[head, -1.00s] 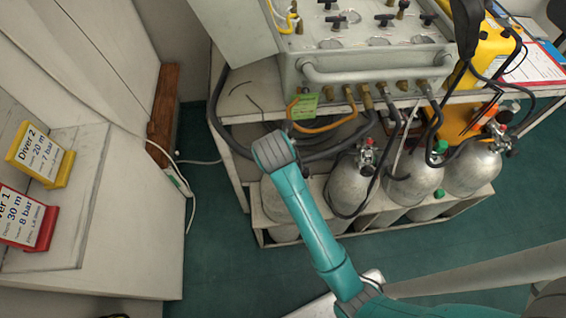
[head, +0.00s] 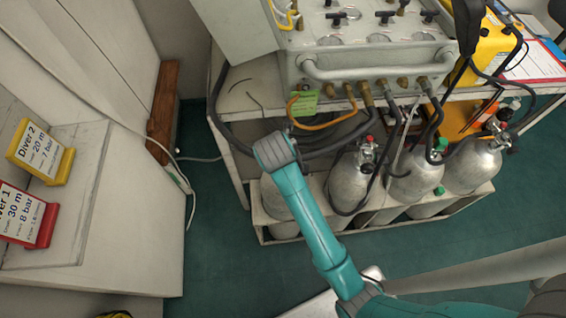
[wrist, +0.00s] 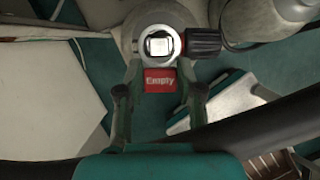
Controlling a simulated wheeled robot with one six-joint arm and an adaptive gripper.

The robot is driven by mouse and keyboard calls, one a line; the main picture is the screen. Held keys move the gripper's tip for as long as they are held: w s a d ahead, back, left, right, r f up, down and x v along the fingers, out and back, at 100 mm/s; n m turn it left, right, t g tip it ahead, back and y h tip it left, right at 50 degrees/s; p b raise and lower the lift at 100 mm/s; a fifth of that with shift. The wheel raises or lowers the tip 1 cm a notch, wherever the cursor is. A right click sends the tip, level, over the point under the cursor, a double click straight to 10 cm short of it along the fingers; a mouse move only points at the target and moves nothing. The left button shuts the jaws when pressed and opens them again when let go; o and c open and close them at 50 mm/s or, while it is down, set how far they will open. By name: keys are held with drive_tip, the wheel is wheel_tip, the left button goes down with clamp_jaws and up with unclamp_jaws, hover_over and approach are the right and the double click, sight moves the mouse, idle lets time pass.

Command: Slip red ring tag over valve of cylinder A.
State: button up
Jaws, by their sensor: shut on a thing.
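In the wrist view my gripper (wrist: 160,88) is shut on the red tag (wrist: 160,80), which reads "Empty". A pale round ring (wrist: 178,46) at the tag's far end lines up around the square top of a valve (wrist: 159,46). I cannot tell how far down over the valve the ring sits. The valve has a dark knob on its right and stands on a grey cylinder (wrist: 133,18). In the head view my arm hides my gripper, the tag and that valve. The leftmost cylinder (head: 272,200) shows partly behind my arm; no letter A is readable.
More cylinders (head: 346,188) with valves and black hoses stand to the right in a pale rack (head: 335,235). The gas panel (head: 375,62) and its hoses overhang them. Diver signs (head: 40,150) stand on a ledge at left. Green floor (head: 215,250) is open in front of the rack.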

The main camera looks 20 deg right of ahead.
drive_tip(key=shift+f, duration=1.1)
idle(1.1)
drive_tip(key=o, duration=1.1)
drive_tip(key=v, duration=0.7)
drive_tip(key=shift+r, duration=0.2)
